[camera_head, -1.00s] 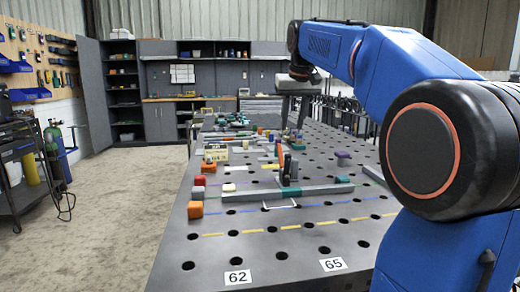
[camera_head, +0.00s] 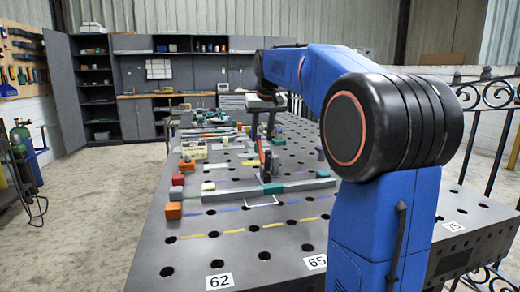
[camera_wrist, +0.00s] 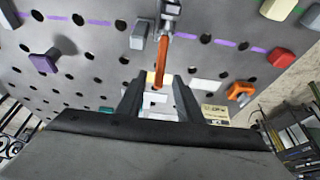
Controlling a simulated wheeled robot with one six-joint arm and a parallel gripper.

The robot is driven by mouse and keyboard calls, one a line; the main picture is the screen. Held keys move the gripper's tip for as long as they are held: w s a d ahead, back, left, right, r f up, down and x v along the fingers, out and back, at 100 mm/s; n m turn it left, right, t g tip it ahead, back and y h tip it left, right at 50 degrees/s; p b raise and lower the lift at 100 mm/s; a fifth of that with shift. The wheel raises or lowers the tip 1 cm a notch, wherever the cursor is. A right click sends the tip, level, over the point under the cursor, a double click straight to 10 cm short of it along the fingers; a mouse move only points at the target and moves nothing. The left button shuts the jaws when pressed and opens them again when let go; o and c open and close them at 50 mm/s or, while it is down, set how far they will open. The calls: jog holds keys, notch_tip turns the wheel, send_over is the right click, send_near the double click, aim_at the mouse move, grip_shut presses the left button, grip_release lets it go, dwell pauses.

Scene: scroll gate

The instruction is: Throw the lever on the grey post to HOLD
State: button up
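The post (camera_head: 266,169) is a small dark upright on a long grey bar on the table. Its orange lever (camera_head: 261,151) points up in the head view. In the wrist view the orange lever (camera_wrist: 161,58) runs from the grey post (camera_wrist: 170,12) at the top edge towards my fingers. My gripper (camera_head: 263,136) is above and behind the lever in the head view. It also shows in the wrist view (camera_wrist: 158,84), open and empty, with the lever's tip near the gap between its fingers. I cannot tell if they touch. No HOLD mark is readable.
Red, grey and orange blocks (camera_head: 173,211) line the table's left side. A purple knob (camera_wrist: 44,62) and another orange part (camera_wrist: 240,91) flank my gripper. A black railing (camera_head: 490,130) stands at the right.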

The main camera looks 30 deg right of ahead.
aim_at(260, 147)
jog(key=x, duration=0.6)
jog(key=shift+w+f, duration=0.15)
jog(key=shift+f, duration=0.2)
grip_shut()
